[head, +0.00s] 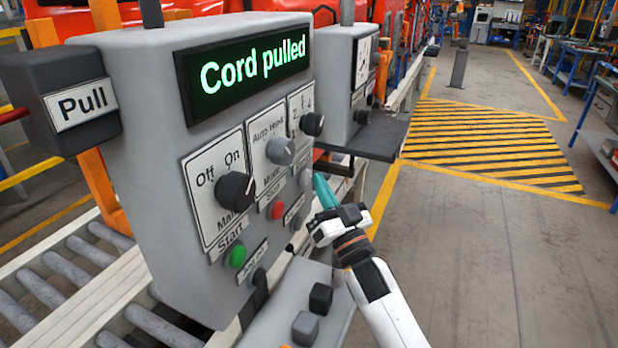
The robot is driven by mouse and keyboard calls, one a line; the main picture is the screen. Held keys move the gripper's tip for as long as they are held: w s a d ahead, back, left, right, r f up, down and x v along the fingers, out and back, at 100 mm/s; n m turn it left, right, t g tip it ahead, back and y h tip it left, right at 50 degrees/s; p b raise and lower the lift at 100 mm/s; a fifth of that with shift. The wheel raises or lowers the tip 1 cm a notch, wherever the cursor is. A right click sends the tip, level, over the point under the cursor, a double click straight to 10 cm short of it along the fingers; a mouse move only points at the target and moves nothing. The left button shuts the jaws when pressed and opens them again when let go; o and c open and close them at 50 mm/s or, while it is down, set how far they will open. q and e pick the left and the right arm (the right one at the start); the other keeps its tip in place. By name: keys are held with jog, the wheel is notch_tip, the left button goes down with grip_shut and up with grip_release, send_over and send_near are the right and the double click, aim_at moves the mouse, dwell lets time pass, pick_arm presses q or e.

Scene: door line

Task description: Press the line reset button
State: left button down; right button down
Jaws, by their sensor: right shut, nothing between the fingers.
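A grey control box (135,110) stands at the left with a lit green display (250,68) reading "Cord pulled". Its sloped front carries a green button (237,256) by a "Start" label, a red button (277,210), a pale grey button (305,178) and a dark button (258,277) below. Most small labels are too blurred to read, so I cannot tell which button is the line reset. My right gripper (322,188), with teal fingers, is shut and empty just right of the panel face, near the pale grey button. Contact is not visible. My left gripper is out of view.
Black rotary knobs (236,190) stick out from the panel. A "Pull" box (80,105) is on its left side. A dark shelf (365,138) juts out behind my gripper. A roller conveyor (70,275) runs at lower left.

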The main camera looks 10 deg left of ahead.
jog(key=shift+w+a, duration=0.15)
jog(key=shift+a, duration=0.4)
dwell(0.9)
jog(key=shift+d, duration=0.1)
jog(key=shift+s+d+p, duration=0.3)
jog(key=shift+d, duration=0.55)
jog(key=d, duration=0.1)
jog(key=s+d+p, duration=0.1)
jog(key=d, duration=0.1)
jog(key=d+p, duration=0.1)
jog(key=shift+s+d, duration=0.25)
jog(key=shift+d, duration=0.15)
